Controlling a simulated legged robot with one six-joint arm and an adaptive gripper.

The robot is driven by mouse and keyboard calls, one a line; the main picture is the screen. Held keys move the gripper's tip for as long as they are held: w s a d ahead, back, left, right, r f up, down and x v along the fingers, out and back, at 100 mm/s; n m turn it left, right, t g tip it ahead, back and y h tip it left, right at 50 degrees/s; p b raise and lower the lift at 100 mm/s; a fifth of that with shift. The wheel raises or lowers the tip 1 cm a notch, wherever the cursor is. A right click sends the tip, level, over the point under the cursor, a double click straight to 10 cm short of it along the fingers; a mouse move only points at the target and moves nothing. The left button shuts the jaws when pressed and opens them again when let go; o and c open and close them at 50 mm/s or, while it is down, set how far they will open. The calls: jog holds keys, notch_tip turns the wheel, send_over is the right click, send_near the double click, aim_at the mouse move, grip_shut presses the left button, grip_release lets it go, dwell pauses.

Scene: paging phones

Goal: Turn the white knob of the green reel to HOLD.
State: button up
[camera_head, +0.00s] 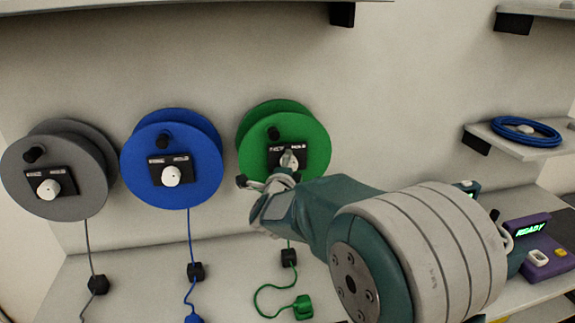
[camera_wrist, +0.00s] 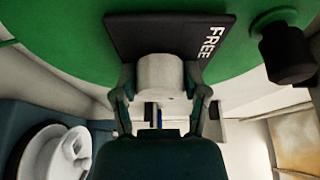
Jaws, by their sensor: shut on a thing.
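The green reel (camera_head: 314,138) hangs on the wall, right of the blue and grey reels. Its black plate (camera_head: 312,150) carries white lettering. In the wrist view the plate (camera_wrist: 120,32) shows the word FREE on its right side; the HOLD word cannot be read. The white knob (camera_wrist: 160,72) sits between the two fingers of my gripper (camera_wrist: 160,88), which is shut on it. In the head view my gripper (camera_head: 284,168) reaches the reel's face from below right and partly hides the knob. Which way the knob points cannot be told.
The blue reel (camera_head: 135,165) and grey reel (camera_head: 85,180) carry similar plates and white knobs. A black crank handle (camera_wrist: 284,52) sticks out beside the green reel's plate. A green cord (camera_head: 268,290) lies below. A purple device (camera_head: 545,255) reading READY stands at right.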

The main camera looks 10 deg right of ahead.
jog(key=shift+d+f+m, duration=0.1)
jog(key=shift+f+m, duration=0.05)
jog(key=shift+m, duration=0.25)
jog(key=o, duration=1.1)
jog(key=shift+o, duration=0.2)
jog(key=shift+d, duration=0.1)
jog(key=v, duration=1.2)
